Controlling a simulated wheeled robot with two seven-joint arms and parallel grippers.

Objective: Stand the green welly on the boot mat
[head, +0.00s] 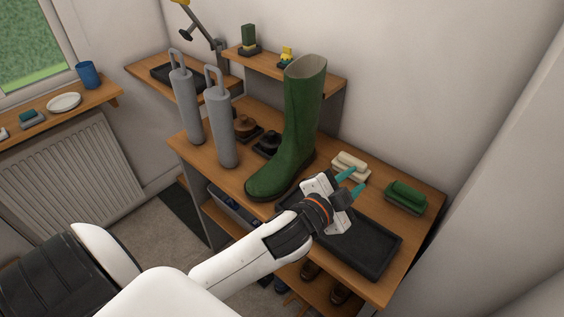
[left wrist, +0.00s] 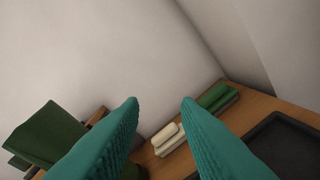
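The green welly (head: 301,110) stands upright on the wooden bench top, its toe towards the lower left, just left of the boot mat. It also shows at the left edge of the left wrist view (left wrist: 45,135). The boot mat (head: 375,262) is a black, low-rimmed tray, partly hidden behind my left gripper. My left gripper (head: 352,181) is over the mat, right of the welly and apart from it. Its teal fingers are spread with nothing between them in the left wrist view (left wrist: 160,101). My right gripper is not in view.
Two grey boot shapers (head: 221,122) stand left of the welly, with dark-based brushes (head: 268,142) behind it. A cream brush (head: 351,165) and a green brush (head: 406,196) lie behind the mat. A shelf (head: 318,82) is above the bench. The visible mat surface is bare.

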